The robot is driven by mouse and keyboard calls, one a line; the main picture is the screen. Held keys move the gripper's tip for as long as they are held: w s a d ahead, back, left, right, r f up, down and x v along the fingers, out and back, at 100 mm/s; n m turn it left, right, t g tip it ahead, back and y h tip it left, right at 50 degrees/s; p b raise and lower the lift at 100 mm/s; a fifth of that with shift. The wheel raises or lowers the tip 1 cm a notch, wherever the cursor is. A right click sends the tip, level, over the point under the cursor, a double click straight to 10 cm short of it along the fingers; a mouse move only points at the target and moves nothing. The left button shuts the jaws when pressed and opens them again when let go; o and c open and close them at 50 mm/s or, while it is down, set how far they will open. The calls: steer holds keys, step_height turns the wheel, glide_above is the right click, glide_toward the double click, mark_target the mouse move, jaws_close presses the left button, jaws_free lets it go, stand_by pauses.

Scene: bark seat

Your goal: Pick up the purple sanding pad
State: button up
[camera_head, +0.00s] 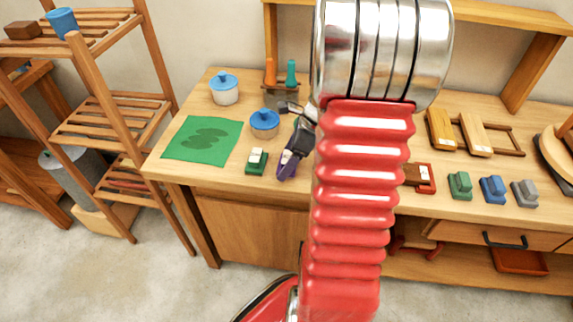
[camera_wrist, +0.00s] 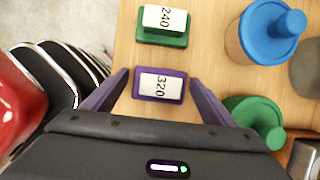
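The purple sanding pad (camera_wrist: 160,99) has a white label reading 320 and lies on the wooden bench top in the wrist view. My gripper (camera_wrist: 158,78) is open, with one purple finger on each side of the pad. Gaps of wood show between the pad and both fingers. In the head view my gripper (camera_head: 288,163) is over the bench's front edge, and I cannot make out the purple pad there.
A green sanding pad (camera_wrist: 162,36) labelled 240 sits just beyond the purple one. A blue-lidded jar (camera_wrist: 266,38) and a green-lidded jar (camera_wrist: 254,119) stand to the right. A green cloth (camera_head: 190,150) lies left on the bench (camera_head: 210,174).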

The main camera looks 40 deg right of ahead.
mark_target(288, 157)
steer(key=c, duration=0.9)
step_height(288, 157, up, 10)
stand_by(0.4)
stand_by(0.3)
